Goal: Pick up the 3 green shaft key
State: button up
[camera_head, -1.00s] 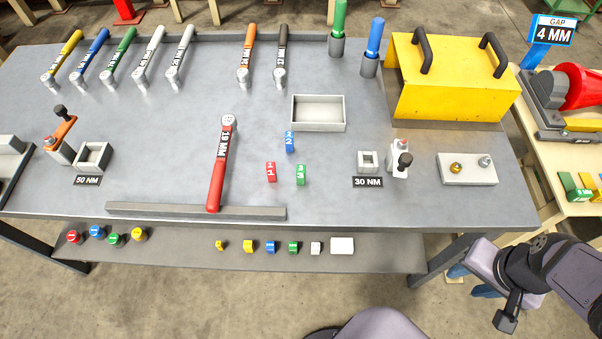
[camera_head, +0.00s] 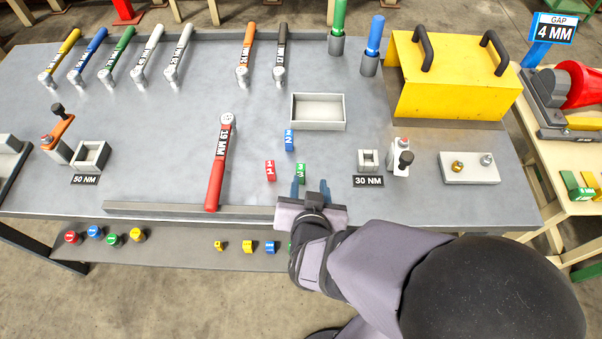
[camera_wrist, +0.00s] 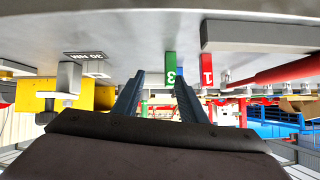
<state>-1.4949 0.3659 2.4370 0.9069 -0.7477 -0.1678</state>
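The green shaft key marked 3 (camera_head: 301,170) stands on the grey workbench (camera_head: 180,120), right of the red key marked 1 (camera_head: 270,171) and nearer than the blue key marked 2 (camera_head: 289,140). My gripper (camera_head: 311,187) is open and empty just in front of the green key, which its fingers partly hide in the head view. In the wrist view, upside down, the green key (camera_wrist: 171,68) shows ahead between the two blue fingers (camera_wrist: 158,92), apart from them. The red key (camera_wrist: 207,68) is just beside, outside the fingers.
A red torque wrench (camera_head: 217,170) lies to the left, over a grey rail (camera_head: 150,208) along the front edge. A 30 NM plate (camera_head: 368,181) and small square socket block (camera_head: 368,160) stand at right. An open grey tray (camera_head: 318,125) sits behind the keys.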

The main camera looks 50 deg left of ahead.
aim_at(300, 172)
jog(key=shift+s+a+n+t+y, duration=0.15)
jog(key=shift+s+a+t, duration=0.15)
jog(key=shift+s, duration=0.25)
jog(key=shift+s+a+n+t+y, duration=0.15)
jog(key=shift+s+t, duration=0.25)
jog(key=shift+s, duration=0.1)
jog(key=shift+s+r+t+b, duration=0.3)
jog(key=shift+s+r+t, duration=0.05)
jog(key=shift+s+t, duration=0.15)
jog(key=shift+p+x, duration=0.45)
jog(key=shift+x, duration=1.1)
jog(key=shift+r+p+x, duration=0.2)
jog(key=shift+p+x, duration=0.35)
jog(key=shift+x, duration=1.6)
jog(key=shift+w, duration=0.1)
grip_shut()
